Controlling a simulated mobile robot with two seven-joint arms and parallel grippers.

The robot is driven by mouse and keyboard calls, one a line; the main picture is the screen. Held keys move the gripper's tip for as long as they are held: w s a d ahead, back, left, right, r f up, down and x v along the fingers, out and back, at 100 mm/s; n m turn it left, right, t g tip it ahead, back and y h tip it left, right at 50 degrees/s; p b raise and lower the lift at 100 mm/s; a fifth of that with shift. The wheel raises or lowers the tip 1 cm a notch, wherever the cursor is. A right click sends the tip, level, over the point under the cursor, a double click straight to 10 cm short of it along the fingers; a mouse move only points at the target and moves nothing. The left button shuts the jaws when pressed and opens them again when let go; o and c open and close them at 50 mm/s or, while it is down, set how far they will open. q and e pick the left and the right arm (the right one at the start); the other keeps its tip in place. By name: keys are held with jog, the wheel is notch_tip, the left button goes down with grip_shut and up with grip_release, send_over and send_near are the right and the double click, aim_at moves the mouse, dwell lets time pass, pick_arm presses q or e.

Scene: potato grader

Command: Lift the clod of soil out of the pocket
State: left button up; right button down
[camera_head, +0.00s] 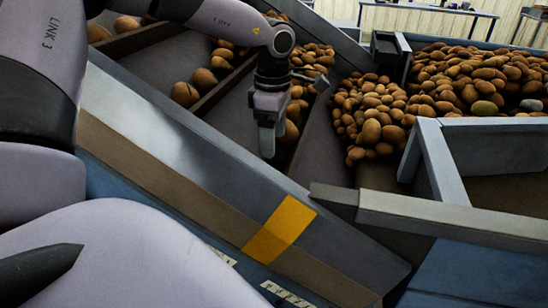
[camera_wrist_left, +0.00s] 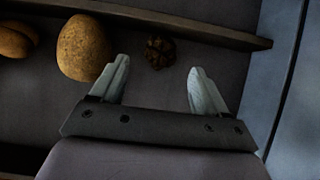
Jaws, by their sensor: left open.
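The clod of soil (camera_wrist_left: 159,52) is a small, dark brown, rough lump on the grey floor of the pocket in the left wrist view. It lies between and just beyond the two fingertips of my left gripper (camera_wrist_left: 158,80), apart from both. The gripper is open and empty. In the head view my left gripper (camera_head: 268,138) reaches down into the grader lane, and I cannot make out the clod there.
A large potato (camera_wrist_left: 84,48) lies just left of the clod, close to the left finger. A wooden divider (camera_wrist_left: 190,31) runs behind them. A blue-grey wall (camera_wrist_left: 270,75) stands at the right. Many potatoes (camera_head: 370,115) are heaped beyond the gripper in the head view.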

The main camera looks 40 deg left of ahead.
aim_at(275, 160)
pick_arm(q)
jog(key=shift+w+d+f+p, duration=0.1)
jog(key=shift+f+p, duration=0.1)
jog(key=shift+f, duration=0.95)
jog(key=shift+d+f+p, duration=0.1)
jog(key=shift+f+p, duration=0.05)
jog(key=shift+f, duration=1)
jog(key=c, duration=1.1)
jog(key=shift+r, duration=0.15)
